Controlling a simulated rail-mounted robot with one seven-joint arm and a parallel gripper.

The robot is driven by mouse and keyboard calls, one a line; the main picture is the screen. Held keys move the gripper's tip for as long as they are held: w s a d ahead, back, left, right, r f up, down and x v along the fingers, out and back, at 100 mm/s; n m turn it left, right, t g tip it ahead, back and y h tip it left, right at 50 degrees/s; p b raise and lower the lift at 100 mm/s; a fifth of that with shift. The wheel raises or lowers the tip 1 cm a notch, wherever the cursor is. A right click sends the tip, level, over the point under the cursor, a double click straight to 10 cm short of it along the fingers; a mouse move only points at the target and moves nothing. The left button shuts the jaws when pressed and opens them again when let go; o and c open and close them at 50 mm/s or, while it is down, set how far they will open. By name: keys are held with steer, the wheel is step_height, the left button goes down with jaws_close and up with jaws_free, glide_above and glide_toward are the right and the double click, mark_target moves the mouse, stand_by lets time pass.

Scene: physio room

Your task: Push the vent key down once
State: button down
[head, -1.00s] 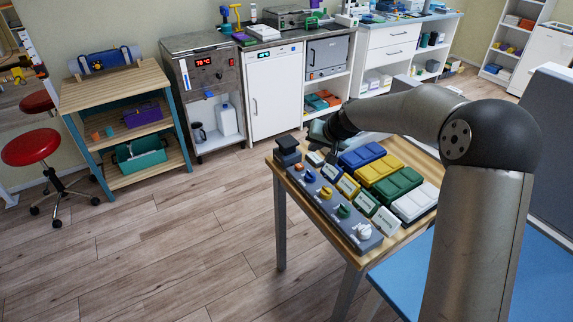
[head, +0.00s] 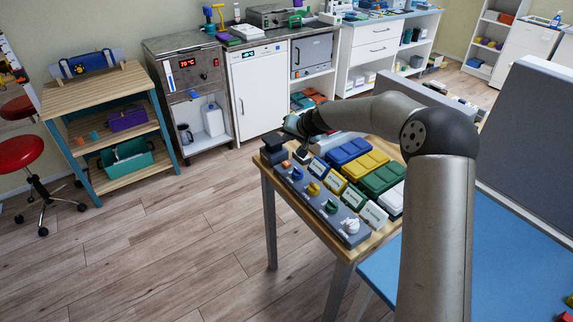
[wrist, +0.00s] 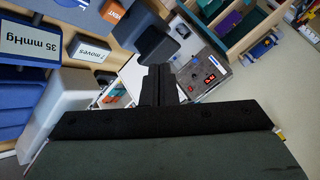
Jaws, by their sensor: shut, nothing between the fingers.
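The vent key (head: 286,163) is a small orange key at the far end of the grey control strip (head: 322,211), beside a dark block (head: 272,151). In the wrist view the orange key (wrist: 113,12) shows its lettering at the top edge, left of the dark block (wrist: 150,38). My gripper (head: 303,155) is just right of the key in the head view, apart from it as far as I can tell. In the wrist view its black fingers (wrist: 160,84) are together and empty, below the key and block in the picture. The exact height above the key cannot be told.
Blue, yellow, green and white knobs (head: 350,226) follow along the strip. Small label cards (head: 373,214) stand behind them, then blue, yellow, green and white cuffs (head: 380,178) on the wooden table. A card (wrist: 90,53) is close left of my fingers.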

steer(key=b, duration=0.4)
glide_above(289, 165)
step_height(289, 165, down, 6)
steer(key=shift+f, duration=0.8)
steer(key=shift+b, duration=0.3)
stand_by(0.8)
steer(key=shift+f+b, duration=0.4)
steer(key=shift+b, duration=0.1)
steer(key=shift+f+b, duration=0.55)
steer(key=shift+b, duration=0.05)
stand_by(0.6)
steer(key=shift+r, duration=0.1)
steer(key=shift+r+p, duration=0.4)
steer(key=shift+r, duration=0.45)
steer(key=shift+r, duration=0.15)
steer(key=shift+r+p, duration=1.15)
steer(key=shift+r, duration=1.2)
